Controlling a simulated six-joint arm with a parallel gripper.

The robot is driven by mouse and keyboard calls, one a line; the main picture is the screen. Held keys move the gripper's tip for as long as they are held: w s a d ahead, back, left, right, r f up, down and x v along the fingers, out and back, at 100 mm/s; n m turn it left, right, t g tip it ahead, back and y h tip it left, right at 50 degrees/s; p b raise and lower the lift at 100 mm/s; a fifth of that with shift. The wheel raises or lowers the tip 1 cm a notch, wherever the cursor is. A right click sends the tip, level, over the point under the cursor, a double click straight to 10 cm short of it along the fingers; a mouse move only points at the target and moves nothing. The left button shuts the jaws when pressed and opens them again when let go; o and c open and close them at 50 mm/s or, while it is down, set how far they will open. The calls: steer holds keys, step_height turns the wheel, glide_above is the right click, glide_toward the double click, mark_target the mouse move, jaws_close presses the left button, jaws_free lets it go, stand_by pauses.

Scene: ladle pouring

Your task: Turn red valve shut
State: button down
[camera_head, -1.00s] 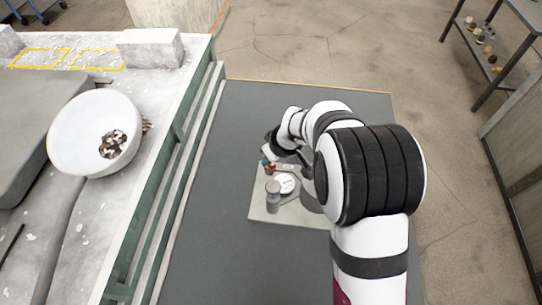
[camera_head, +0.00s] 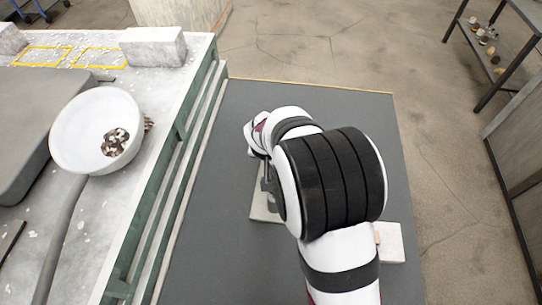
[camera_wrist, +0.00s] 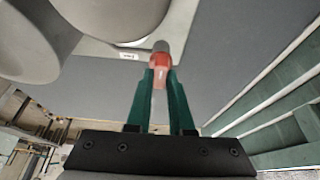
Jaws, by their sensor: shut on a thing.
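The red valve (camera_wrist: 159,72) shows in the wrist view, just above the middle, with a grey round end on top. My gripper (camera_wrist: 160,82) has its two green fingers on either side of the valve's red handle and is shut on it. In the head view my arm hides the valve, the gauge and most of the light base plate (camera_head: 262,206) they stand on.
Large grey cylindrical shapes (camera_wrist: 110,18) fill the wrist view's upper left, close to the valve. Dark grey floor mat (camera_head: 210,220) is clear between bench and plate.

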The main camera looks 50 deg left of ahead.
steer(key=shift+m, duration=0.3)
steer(key=c, duration=0.8)
jaws_free()
steer(key=v, duration=1.5)
steer(key=shift+s+r, duration=0.2)
steer(key=shift+r, duration=0.15)
steer(key=shift+a, duration=0.1)
